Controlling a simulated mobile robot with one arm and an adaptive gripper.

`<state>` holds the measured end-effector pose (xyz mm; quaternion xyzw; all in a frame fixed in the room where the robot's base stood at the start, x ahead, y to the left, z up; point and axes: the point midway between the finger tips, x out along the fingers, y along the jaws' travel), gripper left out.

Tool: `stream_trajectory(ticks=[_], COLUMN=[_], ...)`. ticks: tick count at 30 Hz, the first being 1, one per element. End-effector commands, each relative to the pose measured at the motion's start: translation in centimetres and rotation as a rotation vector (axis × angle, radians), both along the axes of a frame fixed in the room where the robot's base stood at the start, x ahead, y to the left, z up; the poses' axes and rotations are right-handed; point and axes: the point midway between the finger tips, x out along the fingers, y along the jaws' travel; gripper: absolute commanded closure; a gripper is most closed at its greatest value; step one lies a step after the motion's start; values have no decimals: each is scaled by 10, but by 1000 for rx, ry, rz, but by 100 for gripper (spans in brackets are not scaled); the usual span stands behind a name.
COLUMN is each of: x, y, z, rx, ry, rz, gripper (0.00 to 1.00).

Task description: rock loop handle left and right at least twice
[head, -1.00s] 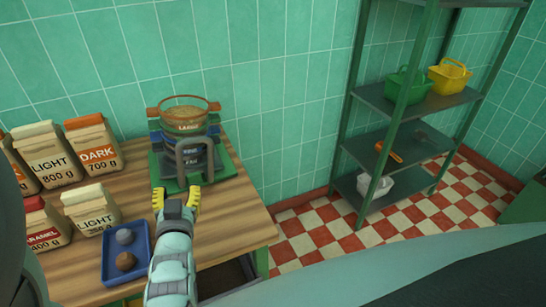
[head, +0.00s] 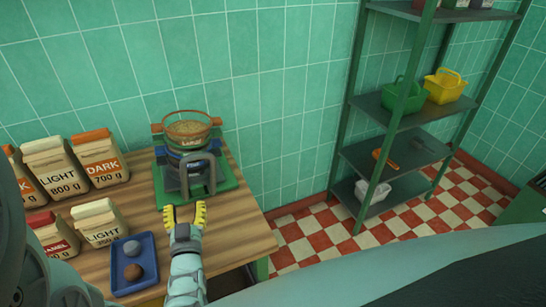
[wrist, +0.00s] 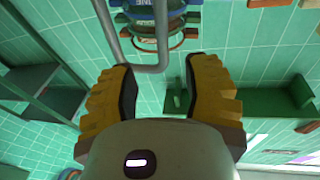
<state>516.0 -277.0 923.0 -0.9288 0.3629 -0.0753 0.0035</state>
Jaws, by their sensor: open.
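The grey loop handle (head: 197,171) stands on the front of a dark blue machine (head: 172,172) with an orange-rimmed, grain-filled sieve (head: 188,128) on top. The machine sits on a green base (head: 222,177) on the wooden table. My gripper (head: 185,211) is in front of the machine, below the handle in the head view, with its yellow fingers apart and nothing between them. In the wrist view, the loop handle (wrist: 150,69) runs just beyond the fingertips of my gripper (wrist: 163,80). I cannot tell whether a finger touches it.
Several paper bags, such as the DARK bag (head: 99,160) and LIGHT bag (head: 57,167), stand on the table's left. A blue tray (head: 135,288) with two round lumps lies left of my arm. A metal shelf (head: 395,155) with baskets stands at the right, with checkered floor before it.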

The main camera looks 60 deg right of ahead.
Motion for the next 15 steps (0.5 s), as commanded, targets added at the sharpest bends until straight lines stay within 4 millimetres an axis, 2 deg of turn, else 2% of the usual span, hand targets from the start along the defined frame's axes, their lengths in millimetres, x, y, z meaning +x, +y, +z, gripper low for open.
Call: stream_trajectory(ticks=[6, 15], x=[5, -3], y=[11, 19], z=[5, 2], rx=[-20, 0], ry=[-17, -10], rz=[31, 39], gripper=[52, 52])
